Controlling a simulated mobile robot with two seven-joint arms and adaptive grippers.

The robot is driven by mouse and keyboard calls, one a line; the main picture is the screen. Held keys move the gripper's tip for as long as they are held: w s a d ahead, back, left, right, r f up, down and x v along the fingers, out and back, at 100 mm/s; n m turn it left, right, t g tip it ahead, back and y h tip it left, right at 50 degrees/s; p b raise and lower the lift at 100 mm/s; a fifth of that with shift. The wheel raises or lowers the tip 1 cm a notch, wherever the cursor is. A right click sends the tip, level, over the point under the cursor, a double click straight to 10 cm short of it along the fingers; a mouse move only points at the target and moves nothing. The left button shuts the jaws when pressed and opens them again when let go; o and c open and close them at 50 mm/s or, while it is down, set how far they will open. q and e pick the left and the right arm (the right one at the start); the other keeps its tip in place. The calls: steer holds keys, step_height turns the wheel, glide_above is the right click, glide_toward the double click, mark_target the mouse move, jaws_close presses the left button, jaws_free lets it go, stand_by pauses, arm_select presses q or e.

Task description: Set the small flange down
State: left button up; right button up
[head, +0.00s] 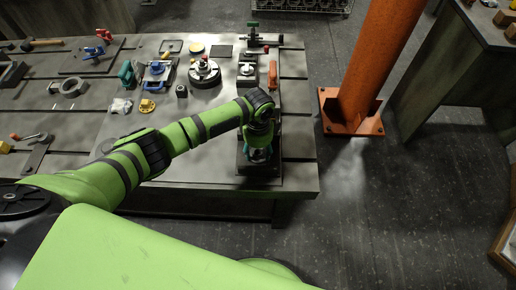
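My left arm reaches in from the left across the table (215,172). Its gripper (259,155) points down near the table's right end, low over a dark plate or block (258,169). The wrist covers most of the fingers, so I cannot tell whether they are open or shut, or whether they hold the small flange. I cannot pick out the small flange with certainty. A small yellow round part (147,105) with a raised middle lies on the table left of the arm. My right gripper is not in view.
A black round casting (204,73), a blue-framed part (157,72), a grey ring (69,88) and an orange-red handled item (273,75) occupy the table's far side. An orange post (370,70) stands right of the table. The table's front right is mostly clear.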

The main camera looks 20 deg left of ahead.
arm_select(q)
step_height(320, 180, up, 12)
stand_by(0.8)
stand_by(0.5)
